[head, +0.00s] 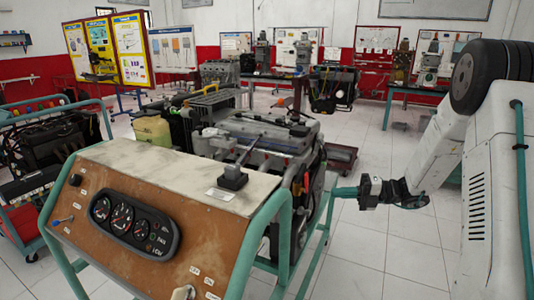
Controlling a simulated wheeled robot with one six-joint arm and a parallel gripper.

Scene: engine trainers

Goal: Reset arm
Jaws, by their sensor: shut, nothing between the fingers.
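My arm comes in from the right side of the head view, and its end, my gripper (368,190), is dark and small in the picture. It is shut with nothing held. It is level with the end of a teal rail (345,192) of the engine trainer stand; I cannot tell whether they touch. The trainer's control panel (120,222) is brown with round gauges, under a worn cream top (160,176). A black box with a lever (232,178) sits on that top. The engine (262,135) is behind it.
Another engine trainer (45,140) stands at the left. Workbenches with machines (415,90) and display boards (118,50) line the back. The tiled floor (375,240) is clear between the trainer stand and my arm.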

